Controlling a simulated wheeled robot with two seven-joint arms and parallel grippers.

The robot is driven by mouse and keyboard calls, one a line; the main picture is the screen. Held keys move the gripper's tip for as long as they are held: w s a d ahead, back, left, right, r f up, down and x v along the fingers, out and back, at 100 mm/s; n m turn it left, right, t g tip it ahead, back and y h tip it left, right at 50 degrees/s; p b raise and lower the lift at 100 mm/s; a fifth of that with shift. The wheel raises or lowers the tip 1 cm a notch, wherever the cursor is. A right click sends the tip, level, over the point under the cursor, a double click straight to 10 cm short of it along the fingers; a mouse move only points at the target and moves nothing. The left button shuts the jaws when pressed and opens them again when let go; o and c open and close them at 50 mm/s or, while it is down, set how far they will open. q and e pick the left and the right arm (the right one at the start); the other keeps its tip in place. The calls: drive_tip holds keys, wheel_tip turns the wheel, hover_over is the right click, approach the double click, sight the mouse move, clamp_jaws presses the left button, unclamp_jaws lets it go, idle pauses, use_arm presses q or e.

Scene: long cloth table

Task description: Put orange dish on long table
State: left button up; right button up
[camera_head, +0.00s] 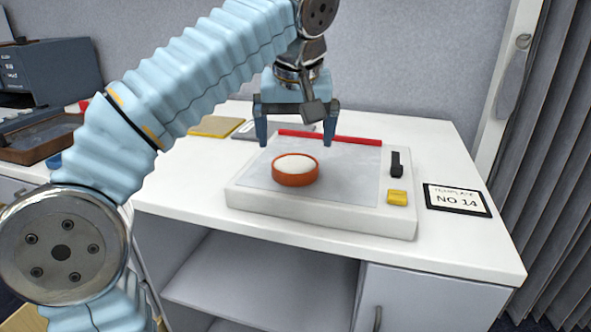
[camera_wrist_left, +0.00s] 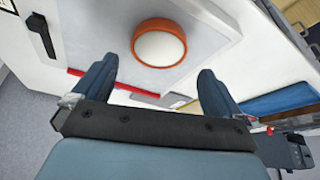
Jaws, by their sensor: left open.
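The orange dish (camera_head: 295,171) is a small round dish with a white inside. It sits on the grey plate of a flat white device (camera_head: 320,222) on a white desk. My left gripper (camera_head: 297,143) is open and empty above the device, over its back part near the red bar. In the left wrist view the dish (camera_wrist_left: 159,43) lies beyond the open fingertips, and the gripper (camera_wrist_left: 159,75) does not touch it. My right gripper is not in view. I cannot identify a long cloth table in these frames.
A red bar (camera_head: 330,137), a black handle (camera_head: 397,164) and a yellow block (camera_head: 397,197) are on the device. A sign reading NO 14 (camera_head: 457,200) lies to its right. A yellow folder (camera_head: 215,126) lies behind. A dark machine (camera_head: 50,72) stands far left.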

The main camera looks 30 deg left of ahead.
sight(295, 166)
use_arm(q)
drive_tip(key=x, duration=0.7)
drive_tip(key=shift+w+f, duration=0.1)
drive_tip(key=shift+f, duration=0.2)
drive_tip(key=c, duration=1.1)
drive_tip(key=shift+c, duration=1.2)
drive_tip(key=shift+a+r, duration=0.1)
drive_tip(key=shift+r, duration=0.05)
